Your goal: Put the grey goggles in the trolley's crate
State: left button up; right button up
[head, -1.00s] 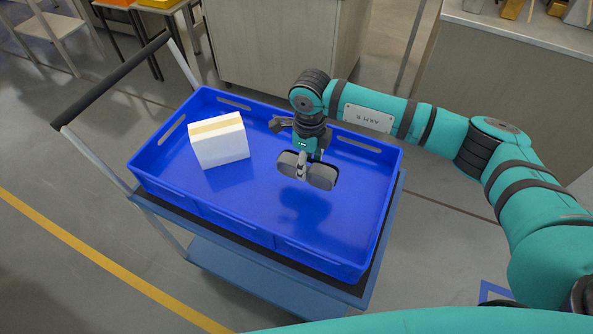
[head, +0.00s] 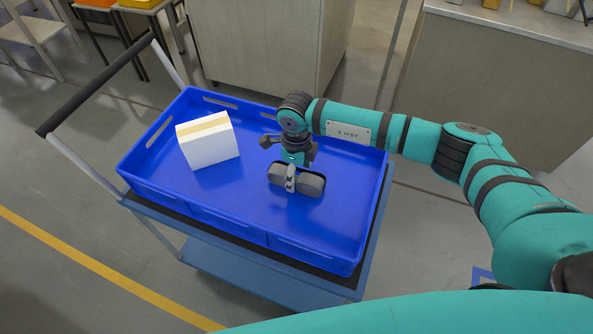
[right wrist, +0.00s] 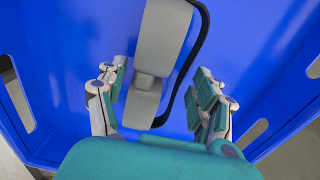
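The grey goggles (head: 312,185) lie low inside the trolley's blue crate (head: 222,222), seemingly on its floor, right of the middle. They have two rounded grey lenses and a dark strap. In the right wrist view the goggles (right wrist: 160,45) lie between the spread fingers of my right gripper (right wrist: 160,100), with a clear gap on the right and a narrow one on the left. My right gripper (head: 294,168) is just above the goggles in the head view and is open. My left gripper is not in view.
A white box with a tan stripe (head: 208,146) stands in the crate's left part. The trolley has a black handle (head: 100,85) at the left and a lower blue shelf (head: 262,285). Cabinets stand behind. The crate's front right floor is free.

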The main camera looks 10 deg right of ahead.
aim_at(297, 171)
jog(key=shift+o, duration=0.2)
jog(key=shift+r, duration=0.4)
notch_tip(297, 171, up, 12)
jog(key=b, duration=0.2)
jog(key=shift+f, duration=0.15)
jog(key=shift+f, duration=0.1)
